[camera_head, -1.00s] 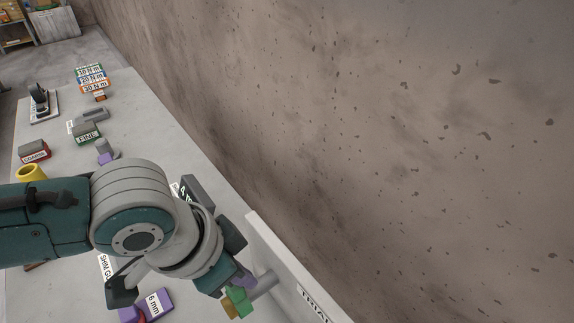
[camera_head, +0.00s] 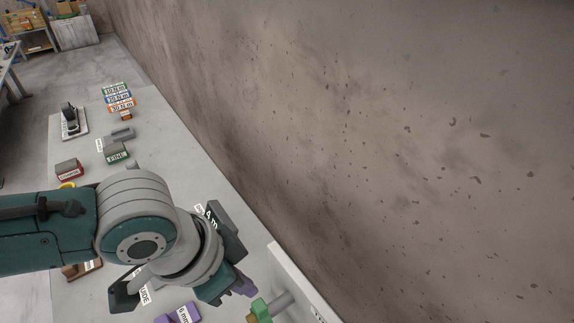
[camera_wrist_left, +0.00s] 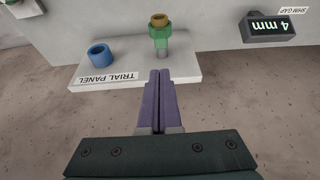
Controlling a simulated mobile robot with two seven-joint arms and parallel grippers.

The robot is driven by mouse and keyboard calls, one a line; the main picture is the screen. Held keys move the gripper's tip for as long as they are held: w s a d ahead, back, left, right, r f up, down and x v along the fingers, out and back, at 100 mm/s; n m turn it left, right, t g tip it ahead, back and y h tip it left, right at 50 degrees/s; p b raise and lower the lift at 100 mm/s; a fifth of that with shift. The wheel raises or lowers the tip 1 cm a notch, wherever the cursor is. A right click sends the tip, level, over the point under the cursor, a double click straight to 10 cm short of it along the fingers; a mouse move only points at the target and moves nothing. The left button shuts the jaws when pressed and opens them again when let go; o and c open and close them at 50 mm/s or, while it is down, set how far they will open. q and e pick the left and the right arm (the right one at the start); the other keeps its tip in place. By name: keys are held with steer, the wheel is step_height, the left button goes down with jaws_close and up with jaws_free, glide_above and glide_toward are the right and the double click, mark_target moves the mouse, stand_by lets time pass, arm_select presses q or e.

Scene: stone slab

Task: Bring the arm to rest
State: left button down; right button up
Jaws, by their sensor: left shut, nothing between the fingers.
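My left arm comes in from the left across the stone slab (camera_head: 190,162) in the head view. My left gripper (camera_head: 242,287) shows at the lower middle, with its purple fingertips partly hidden by the wrist. In the left wrist view the two purple fingers (camera_wrist_left: 159,100) are shut together with nothing between them. They point toward the trial panel (camera_wrist_left: 185,68), a pale ledge with a blue ring (camera_wrist_left: 99,54) and a green fitting with a brass top (camera_wrist_left: 160,36). The fingers appear apart from both. My right gripper is not in view.
A dark 4 mm block (camera_wrist_left: 268,31) lies beside the panel. A purple 6 mm block (camera_head: 180,314) is below my arm. Labelled blocks, including the green one (camera_head: 116,153) and red one (camera_head: 69,169), stand farther back. A rough wall (camera_head: 380,150) borders the slab on the right.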

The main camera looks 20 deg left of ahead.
arm_select(q)
steer(key=shift+d, duration=0.1)
steer(key=s+d+r+h, duration=0.1)
steer(key=s+d+r, duration=0.2)
steer(key=s+d, duration=0.25)
steer(key=s+a+r+n+y, duration=0.3)
steer(key=s+a+r+n, duration=0.2)
steer(key=s+a+r, duration=0.5)
step_height(320, 180, up, 15)
steer(key=w+a+p, duration=0.1)
steer(key=w+p, duration=0.1)
steer(key=p, duration=1.4)
steer(key=shift+n, duration=0.3)
steer(key=shift+f, duration=0.1)
